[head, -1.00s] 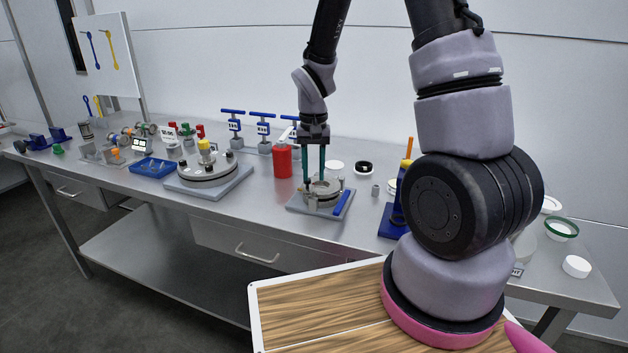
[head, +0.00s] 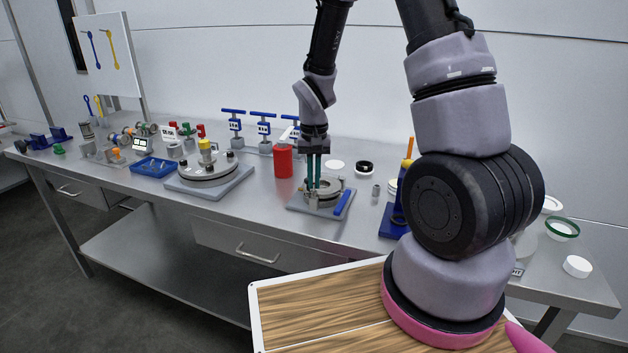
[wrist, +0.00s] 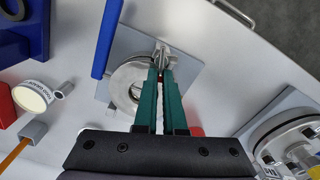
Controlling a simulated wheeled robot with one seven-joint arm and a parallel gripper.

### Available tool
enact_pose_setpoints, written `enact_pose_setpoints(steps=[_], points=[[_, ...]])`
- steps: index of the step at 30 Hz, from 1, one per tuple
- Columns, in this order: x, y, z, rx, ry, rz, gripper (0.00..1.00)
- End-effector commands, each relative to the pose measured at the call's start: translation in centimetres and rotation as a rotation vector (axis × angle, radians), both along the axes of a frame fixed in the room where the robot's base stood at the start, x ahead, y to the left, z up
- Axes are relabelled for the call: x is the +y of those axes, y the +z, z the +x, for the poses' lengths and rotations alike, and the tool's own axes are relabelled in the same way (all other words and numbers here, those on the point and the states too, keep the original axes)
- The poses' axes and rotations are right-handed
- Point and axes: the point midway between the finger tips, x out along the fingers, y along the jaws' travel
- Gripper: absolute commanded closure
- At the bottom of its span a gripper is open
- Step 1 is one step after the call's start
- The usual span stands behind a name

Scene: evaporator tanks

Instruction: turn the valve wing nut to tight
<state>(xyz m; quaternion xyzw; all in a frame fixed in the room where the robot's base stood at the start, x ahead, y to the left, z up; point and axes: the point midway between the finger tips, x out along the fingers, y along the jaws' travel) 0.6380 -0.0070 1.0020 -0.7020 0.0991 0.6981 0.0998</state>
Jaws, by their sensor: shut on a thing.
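The valve is a round metal ring-shaped body (head: 331,184) on a grey square plate with a blue bar handle (head: 342,203) at its right. In the wrist view the ring (wrist: 128,84) lies left of my fingers and the blue bar (wrist: 108,38) runs up at the upper left. A small grey metal wing nut (wrist: 163,53) shows just past my fingertips, at the ring's edge. My gripper (head: 313,187), with two teal fingers, points down at the valve. It is shut on the wing nut, whose gripped part is mostly hidden by the fingertips (wrist: 162,76).
A red cylinder (head: 283,161) stands close behind and left of the valve. A round lidded unit (head: 207,169) on a plate is further left, with a blue tray (head: 153,167) beyond. A blue stand (head: 393,218) is to the right. Bare bench lies between the valve and the lidded unit.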

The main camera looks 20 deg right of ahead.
Motion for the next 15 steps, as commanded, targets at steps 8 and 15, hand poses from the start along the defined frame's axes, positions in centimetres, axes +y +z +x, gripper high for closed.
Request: enact_pose_setpoints(steps=[8, 15], points=[[0.39, -0.2, -0.57, 0.015, 0.169, 0.0, 1.0], [0.41, -0.25, -0.73, 0.019, 0.178, 0.0, 1.0]])
